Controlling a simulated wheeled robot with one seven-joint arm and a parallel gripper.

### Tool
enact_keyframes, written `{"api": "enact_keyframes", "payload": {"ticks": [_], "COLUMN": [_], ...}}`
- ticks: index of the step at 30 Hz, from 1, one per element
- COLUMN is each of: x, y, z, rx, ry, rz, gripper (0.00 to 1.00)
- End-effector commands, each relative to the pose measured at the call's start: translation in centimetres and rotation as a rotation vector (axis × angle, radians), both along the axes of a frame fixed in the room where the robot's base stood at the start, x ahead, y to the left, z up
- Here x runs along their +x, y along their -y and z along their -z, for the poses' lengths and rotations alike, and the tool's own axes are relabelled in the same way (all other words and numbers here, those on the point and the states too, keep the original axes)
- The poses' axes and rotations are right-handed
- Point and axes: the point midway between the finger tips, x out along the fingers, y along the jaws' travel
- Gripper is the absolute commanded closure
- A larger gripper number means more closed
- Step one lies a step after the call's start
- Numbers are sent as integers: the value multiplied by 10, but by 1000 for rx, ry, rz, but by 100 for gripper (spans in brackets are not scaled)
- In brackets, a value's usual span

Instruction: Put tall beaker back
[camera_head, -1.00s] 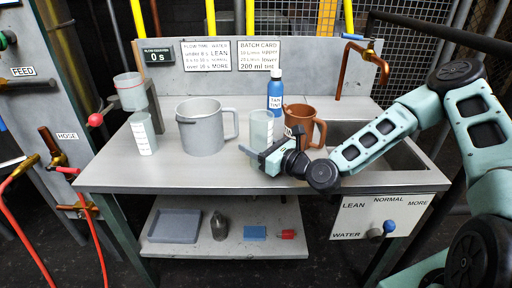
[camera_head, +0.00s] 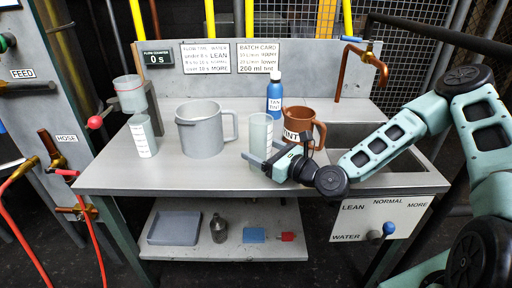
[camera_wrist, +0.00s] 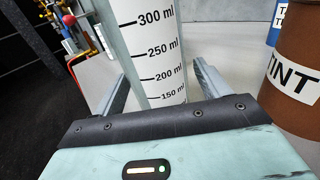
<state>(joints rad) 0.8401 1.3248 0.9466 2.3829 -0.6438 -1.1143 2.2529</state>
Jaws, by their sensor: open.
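The tall beaker (camera_head: 261,132) is clear with a white scale strip. It stands upright on the bench beside the brown TINT jug (camera_head: 297,124). My gripper (camera_head: 262,162) is low at the beaker's front. In the wrist view the beaker (camera_wrist: 152,45) stands between my two open fingers (camera_wrist: 163,78), with marks from 150 to 300 ml showing. The left finger is close to its wall, and a gap shows on the right. I cannot tell if a finger touches it. The beaker's rim is outside the wrist view.
The TINT jug (camera_wrist: 296,75) stands close right of my gripper, with a blue bottle (camera_head: 274,92) behind. A grey jug (camera_head: 203,130) and a smaller graduated beaker (camera_head: 143,136) stand left. A sink (camera_head: 375,152) is at right. The bench front (camera_head: 200,177) is clear.

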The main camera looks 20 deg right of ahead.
Motion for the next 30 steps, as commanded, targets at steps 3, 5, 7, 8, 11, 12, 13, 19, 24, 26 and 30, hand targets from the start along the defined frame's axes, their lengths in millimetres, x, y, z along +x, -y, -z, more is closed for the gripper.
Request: {"api": "enact_keyframes", "payload": {"ticks": [3,5,7,8,11,12,13,19,24,26,30], "x": [-23,-36,-50,-55,-66,-69,-71,-81,-83,-83,-83], "y": [16,23,32,35,42,44,45,50,51,51,51], "z": [0,-1,0,0,-6,-6,-5,-3,0,0,0], "rx": [2,4,4,3,3,2,2,1,1,1,1], "ry": [-4,-3,-3,-3,-3,-4,-2,-1,0,0,0], "rz": [3,3,4,4,3,3,3,1,1,0,0], "gripper": [25,25,25,25,25,25,25,25,25,25,25]}}
